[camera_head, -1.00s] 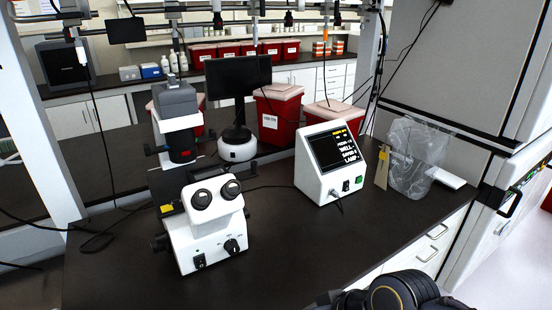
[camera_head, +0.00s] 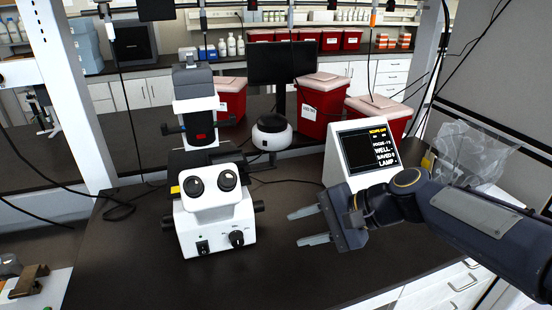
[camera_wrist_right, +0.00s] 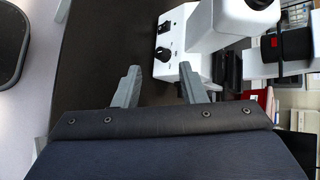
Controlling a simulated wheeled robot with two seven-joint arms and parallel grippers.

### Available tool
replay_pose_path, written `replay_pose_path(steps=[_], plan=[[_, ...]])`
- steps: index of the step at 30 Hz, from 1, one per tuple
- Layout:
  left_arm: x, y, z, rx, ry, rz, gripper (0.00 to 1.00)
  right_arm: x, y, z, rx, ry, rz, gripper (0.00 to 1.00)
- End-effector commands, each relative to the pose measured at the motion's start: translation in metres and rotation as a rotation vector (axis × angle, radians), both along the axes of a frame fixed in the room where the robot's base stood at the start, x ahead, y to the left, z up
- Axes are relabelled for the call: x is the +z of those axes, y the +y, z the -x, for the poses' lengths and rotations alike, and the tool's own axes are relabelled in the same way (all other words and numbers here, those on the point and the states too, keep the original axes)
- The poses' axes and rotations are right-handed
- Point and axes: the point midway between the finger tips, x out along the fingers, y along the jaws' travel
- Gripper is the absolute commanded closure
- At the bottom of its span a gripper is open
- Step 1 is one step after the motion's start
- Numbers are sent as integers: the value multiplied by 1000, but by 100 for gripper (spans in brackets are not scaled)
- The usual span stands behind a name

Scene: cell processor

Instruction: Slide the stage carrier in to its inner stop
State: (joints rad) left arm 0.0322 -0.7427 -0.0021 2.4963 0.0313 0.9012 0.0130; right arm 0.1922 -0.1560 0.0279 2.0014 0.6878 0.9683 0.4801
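The white microscope (camera_head: 215,222) stands upright on the black bench, its twin eyepieces facing me. It also shows in the right wrist view (camera_wrist_right: 215,28). A dark stage area (camera_head: 188,162) is partly visible behind the eyepieces; I cannot tell the stage carrier apart there or see how far in it sits. My right gripper (camera_head: 296,229) is open and empty, to the right of the microscope and apart from it, its fingers pointing left towards it. In the right wrist view the open fingers (camera_wrist_right: 160,75) have nothing between them. My left gripper is not in view.
The white control box (camera_head: 362,155) with a lit screen stands behind my right gripper. A dark monitor (camera_head: 283,63) and red bins (camera_head: 318,105) stand behind. A clear bag (camera_head: 470,155) is at right. The bench front (camera_head: 200,285) is clear; a cable lies at left.

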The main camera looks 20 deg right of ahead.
Motion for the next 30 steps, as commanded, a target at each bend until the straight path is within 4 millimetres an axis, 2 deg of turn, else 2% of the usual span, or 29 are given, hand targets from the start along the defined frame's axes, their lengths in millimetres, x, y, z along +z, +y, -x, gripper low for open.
replay_pose_path(steps=[5,9,12,15,19,30], plan=[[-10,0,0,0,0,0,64,4,-10,-81,-183,176,-338,62],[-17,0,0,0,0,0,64,0,-33,-160,-341,342,-689,62],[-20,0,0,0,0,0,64,-7,-51,-201,-418,430,-889,62],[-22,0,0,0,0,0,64,-12,-64,-225,-460,485,-1021,62],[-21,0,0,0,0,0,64,-14,-70,-239,-480,513,-1093,62],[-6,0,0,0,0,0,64,-12,-30,-275,-480,516,-1096,62]])
